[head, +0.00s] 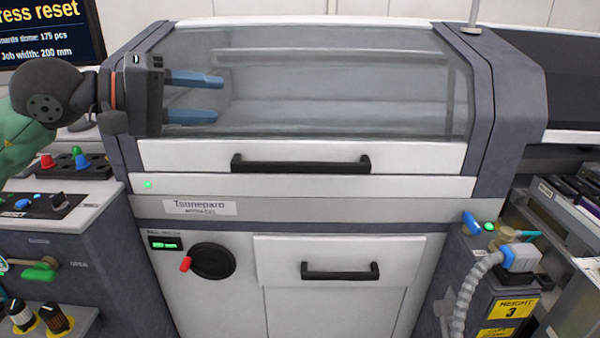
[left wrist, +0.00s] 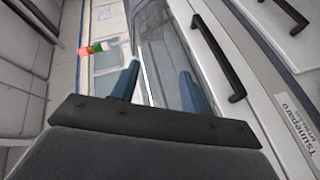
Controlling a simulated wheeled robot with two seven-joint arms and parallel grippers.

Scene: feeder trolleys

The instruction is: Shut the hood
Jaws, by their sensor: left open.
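The hood (head: 410,154) is the white-framed cover with a clear window at the top of the machine. It lies down over the front, with its lower edge along the white strip below it. A black bar handle (head: 300,164) runs across its front edge; a black handle also shows in the left wrist view (left wrist: 218,58). My left gripper (head: 222,98) is open and empty in front of the window's left part, up and left of the handle. Its blue fingers also show in the left wrist view (left wrist: 158,85). My right gripper is not in view.
A drawer with a black handle (head: 340,271) is lower on the machine. A red-knobbed crank (head: 212,261) sits left of it. A control box (head: 62,205) stands at left, a grey hose (head: 470,290) at right. A screen (head: 48,30) is at top left.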

